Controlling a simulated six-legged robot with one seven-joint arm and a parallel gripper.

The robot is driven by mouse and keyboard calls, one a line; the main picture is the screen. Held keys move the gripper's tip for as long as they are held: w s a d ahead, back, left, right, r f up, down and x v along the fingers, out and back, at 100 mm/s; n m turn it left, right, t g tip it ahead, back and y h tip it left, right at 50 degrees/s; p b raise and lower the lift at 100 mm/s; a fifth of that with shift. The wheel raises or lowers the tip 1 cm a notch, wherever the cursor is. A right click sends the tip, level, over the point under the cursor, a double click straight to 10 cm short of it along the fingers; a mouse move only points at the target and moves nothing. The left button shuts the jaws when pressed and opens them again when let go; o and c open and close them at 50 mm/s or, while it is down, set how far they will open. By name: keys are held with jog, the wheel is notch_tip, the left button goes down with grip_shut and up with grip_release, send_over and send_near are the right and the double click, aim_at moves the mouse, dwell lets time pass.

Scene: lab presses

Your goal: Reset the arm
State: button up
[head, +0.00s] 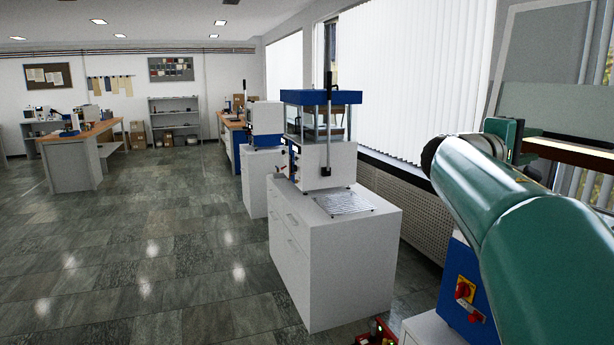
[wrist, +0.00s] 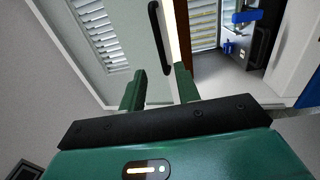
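My green arm (head: 520,225) reaches in from the right side of the head view, raised toward the machine at the far right. My gripper (wrist: 158,80) shows in the wrist view with its two green fingers apart and nothing visibly held between them. Beyond the fingers is a pale panel (wrist: 108,50) with a black bar handle (wrist: 159,38). The handle lies ahead of the fingertips; I cannot tell the exact gap. In the head view the fingertips are not clear.
A blue-topped press (head: 322,97) stands on a white cabinet (head: 345,260) ahead, with another machine (head: 264,118) behind it. A blue box with a red switch (head: 465,290) is below my arm. Tiled floor (head: 150,240) is open on the left. A workbench (head: 80,135) stands farther back.

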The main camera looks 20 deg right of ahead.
jog(key=s+a+f+t+y, duration=0.3)
jog(key=a+f+y, duration=0.6)
jog(key=a+f, duration=0.7)
jog(key=s+a+f+y, duration=0.4)
jog(key=a+f, duration=0.4)
jog(key=a, duration=0.3)
jog(key=s+a+f+m+t+y, duration=0.1)
jog(key=s+a+f+y, duration=0.4)
jog(key=a+f, duration=0.4)
jog(key=s+a, duration=0.1)
jog(key=a, duration=0.2)
jog(key=shift+a+f+y, duration=0.25)
jog(key=shift+y, duration=0.05)
jog(key=shift+d, duration=0.15)
